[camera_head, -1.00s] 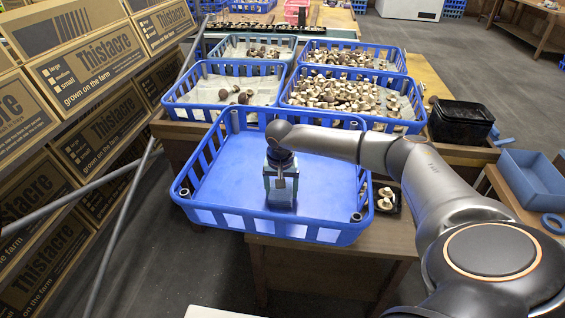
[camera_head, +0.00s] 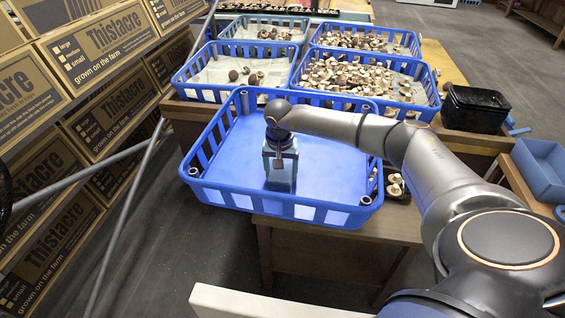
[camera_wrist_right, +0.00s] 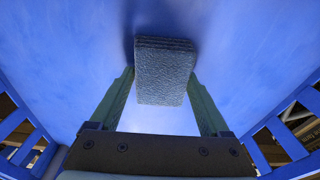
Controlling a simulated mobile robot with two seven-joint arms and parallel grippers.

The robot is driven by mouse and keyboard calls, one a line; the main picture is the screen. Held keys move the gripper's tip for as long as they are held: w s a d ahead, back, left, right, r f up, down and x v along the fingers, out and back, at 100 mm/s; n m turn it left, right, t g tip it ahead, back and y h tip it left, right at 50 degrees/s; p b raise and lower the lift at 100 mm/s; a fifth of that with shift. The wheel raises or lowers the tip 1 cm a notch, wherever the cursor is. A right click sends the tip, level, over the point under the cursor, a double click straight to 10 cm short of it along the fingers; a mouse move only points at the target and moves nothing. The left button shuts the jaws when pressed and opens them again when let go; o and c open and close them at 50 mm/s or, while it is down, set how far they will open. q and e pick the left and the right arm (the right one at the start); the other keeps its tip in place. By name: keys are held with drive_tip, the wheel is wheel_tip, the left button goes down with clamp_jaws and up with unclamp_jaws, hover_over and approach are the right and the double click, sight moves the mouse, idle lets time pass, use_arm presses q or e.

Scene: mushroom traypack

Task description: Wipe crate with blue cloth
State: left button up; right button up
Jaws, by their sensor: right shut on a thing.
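The empty blue crate (camera_head: 222,190) stands on the wooden table at the front, with slotted side walls and a smooth floor. My right gripper (camera_head: 281,182) reaches down inside it, near the middle of the floor. In the right wrist view my right gripper (camera_wrist_right: 165,95) is shut on the blue cloth (camera_wrist_right: 165,72), a folded, textured pad between the two fingers. The cloth is at the crate floor (camera_wrist_right: 245,60); I cannot tell how firmly it touches. In the head view the cloth is mostly hidden by the gripper. My left gripper is out of view.
Behind are several blue crates (camera_head: 437,108) with mushrooms. A black tub (camera_head: 475,108) and a blue bin (camera_head: 543,165) stand to the right. A few mushrooms (camera_head: 397,187) lie just right of the crate. Cardboard boxes (camera_head: 115,40) line the left.

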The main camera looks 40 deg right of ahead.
sight(286, 160)
drive_tip(key=shift+w+d+b, duration=0.85)
drive_tip(key=shift+d, duration=0.2)
drive_tip(key=w+d+b, duration=0.1)
drive_tip(key=d+b, duration=0.1)
drive_tip(key=b, duration=0.1)
drive_tip(key=shift+w+f, duration=0.25)
drive_tip(key=shift+w, duration=0.15)
drive_tip(key=shift+w+d+r+b, duration=0.15)
drive_tip(key=shift+w+d+b, duration=0.2)
drive_tip(key=shift+d, duration=0.2)
drive_tip(key=shift+w+d+f+b, duration=0.2)
drive_tip(key=shift+w+d+b, duration=0.3)
drive_tip(key=shift+b, duration=0.55)
drive_tip(key=shift+w+d+b, duration=0.55)
drive_tip(key=shift+d+b, duration=0.2)
drive_tip(key=shift+b, duration=0.35)
drive_tip(key=shift+w+d+r+b, duration=0.15)
drive_tip(key=shift+d+r+b, duration=0.05)
drive_tip(key=shift+d+b, duration=0.15)
drive_tip(key=shift+r, duration=0.1)
drive_tip(key=shift+p, duration=0.3)
